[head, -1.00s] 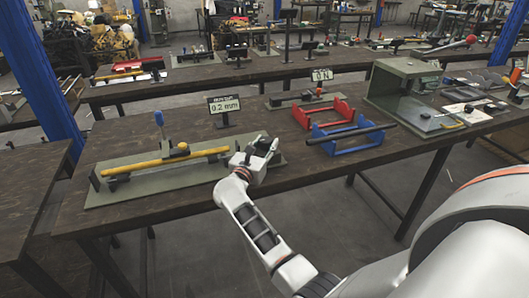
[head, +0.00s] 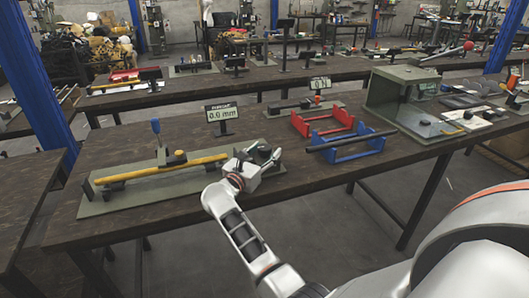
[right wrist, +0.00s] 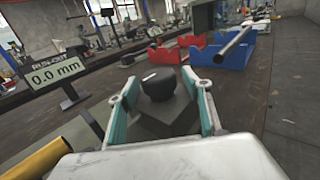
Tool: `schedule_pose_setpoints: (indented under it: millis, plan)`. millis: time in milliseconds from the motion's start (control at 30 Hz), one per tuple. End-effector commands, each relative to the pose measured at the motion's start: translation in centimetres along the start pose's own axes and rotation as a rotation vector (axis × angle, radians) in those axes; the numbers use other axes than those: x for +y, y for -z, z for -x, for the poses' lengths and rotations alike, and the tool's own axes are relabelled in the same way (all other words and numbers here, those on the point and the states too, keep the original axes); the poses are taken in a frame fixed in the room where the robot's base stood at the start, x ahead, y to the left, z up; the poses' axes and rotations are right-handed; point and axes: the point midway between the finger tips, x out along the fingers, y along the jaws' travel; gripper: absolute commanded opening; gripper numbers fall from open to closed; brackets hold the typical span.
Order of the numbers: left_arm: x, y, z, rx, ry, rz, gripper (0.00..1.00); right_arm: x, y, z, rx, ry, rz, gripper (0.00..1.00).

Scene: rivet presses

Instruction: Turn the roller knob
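The black roller knob (right wrist: 158,87), with a white mark on top, shows in the right wrist view on a dark block at the end of the fixture. My right gripper (right wrist: 160,80) is open, with one teal-lined finger on each side of the knob and gaps visible. In the head view my right gripper (head: 268,154) is at the right end of the grey fixture plate (head: 125,200) and hides the knob. A yellow bar (head: 175,166) lies across the fixture's supports. The run-out display (head: 222,114) reads 0.0 mm. My left gripper is not in view.
Right of the fixture are a red cradle (head: 322,124) and a blue cradle (head: 350,148) with a dark bar. A green press housing (head: 395,95) stands farther right. The table front between is clear.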

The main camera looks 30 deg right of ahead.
Motion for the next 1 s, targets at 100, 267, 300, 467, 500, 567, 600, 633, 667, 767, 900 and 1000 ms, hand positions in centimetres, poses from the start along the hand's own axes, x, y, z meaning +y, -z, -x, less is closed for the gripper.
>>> schedule_pose_setpoints:
  millis: [100, 267, 300, 467, 500, 567, 600, 633, 667, 767, 900, 1000]
  plan:
    - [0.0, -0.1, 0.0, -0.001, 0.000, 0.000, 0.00, 0.0, -0.1, 0.0, -0.001, 0.000, -0.001, 0.49]
    - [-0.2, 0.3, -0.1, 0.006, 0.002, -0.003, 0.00, 0.0, -0.1, 0.3, -0.001, -0.001, -0.001, 0.49]
    - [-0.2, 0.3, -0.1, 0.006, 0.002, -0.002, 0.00, 0.1, -0.1, 0.6, -0.001, -0.001, -0.002, 0.49]
    - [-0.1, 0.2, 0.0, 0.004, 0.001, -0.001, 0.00, 0.1, 0.0, 3.0, 0.002, -0.002, -0.003, 0.49]
    - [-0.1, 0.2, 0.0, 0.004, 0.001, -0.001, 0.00, 0.1, 0.0, 3.6, 0.001, -0.003, -0.002, 0.49]
    - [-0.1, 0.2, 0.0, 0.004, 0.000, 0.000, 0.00, 0.1, 0.0, 4.6, 0.001, -0.002, -0.002, 0.49]
    - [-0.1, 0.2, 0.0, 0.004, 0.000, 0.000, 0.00, 0.0, 0.0, 5.2, 0.002, -0.001, -0.002, 0.49]
    - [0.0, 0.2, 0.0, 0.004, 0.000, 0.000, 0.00, 0.0, 0.0, 5.6, 0.001, -0.001, -0.001, 0.49]
    - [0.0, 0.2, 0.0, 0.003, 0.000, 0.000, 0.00, 0.0, 0.0, 6.0, 0.001, -0.001, -0.001, 0.49]
    - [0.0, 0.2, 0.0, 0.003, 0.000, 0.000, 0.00, 0.0, 0.0, 6.9, 0.000, -0.001, -0.001, 0.49]
    - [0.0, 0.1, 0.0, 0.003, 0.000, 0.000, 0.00, 0.0, -0.1, 7.5, -0.001, 0.000, 0.000, 0.49]
    - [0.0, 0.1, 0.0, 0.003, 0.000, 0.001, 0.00, 0.0, -0.1, 7.5, -0.001, 0.000, -0.001, 0.49]
